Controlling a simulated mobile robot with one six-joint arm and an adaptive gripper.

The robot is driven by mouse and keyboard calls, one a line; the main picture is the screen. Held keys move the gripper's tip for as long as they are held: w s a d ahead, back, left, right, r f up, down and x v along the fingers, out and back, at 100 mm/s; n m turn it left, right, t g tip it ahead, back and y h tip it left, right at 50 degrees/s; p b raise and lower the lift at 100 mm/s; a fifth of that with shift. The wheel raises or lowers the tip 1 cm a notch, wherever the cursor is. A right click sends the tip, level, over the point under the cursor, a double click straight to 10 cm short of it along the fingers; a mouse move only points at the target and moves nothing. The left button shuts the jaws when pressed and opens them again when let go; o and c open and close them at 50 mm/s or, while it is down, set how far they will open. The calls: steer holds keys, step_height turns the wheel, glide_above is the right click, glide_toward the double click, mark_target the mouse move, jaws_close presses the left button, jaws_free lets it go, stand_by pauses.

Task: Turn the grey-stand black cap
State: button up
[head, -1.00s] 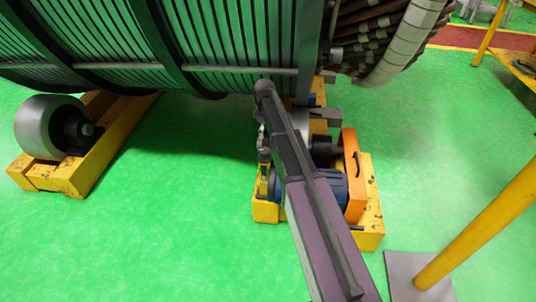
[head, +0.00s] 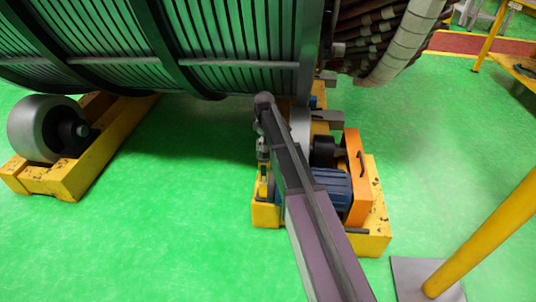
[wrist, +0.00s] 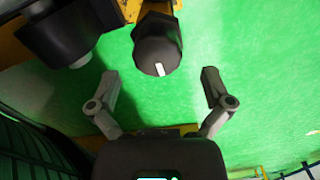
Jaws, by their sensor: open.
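In the wrist view a black faceted cap (wrist: 157,46) with a short white mark on its face shows at the top centre. My gripper (wrist: 160,75) is open and empty, its two grey fingers spread to the lower left and lower right of the cap. The fingertips look apart from the cap; the depth gap cannot be told. In the head view my gripper (head: 263,150) is small and partly hidden by my arm, beside the yellow motor base. I cannot tell which head-view part is this cap. No grey stand is clearly identifiable.
A larger black cylinder (wrist: 65,32) is left of the cap in the wrist view.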

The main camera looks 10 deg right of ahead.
mark_target(267, 149)
steer(key=shift+f+b, duration=1.65)
steer(key=shift+f, duration=0.3)
steer(key=shift+c, duration=0.2)
steer(key=c, duration=1)
steer(key=shift+d, duration=0.4)
steer(key=shift+a, duration=0.55)
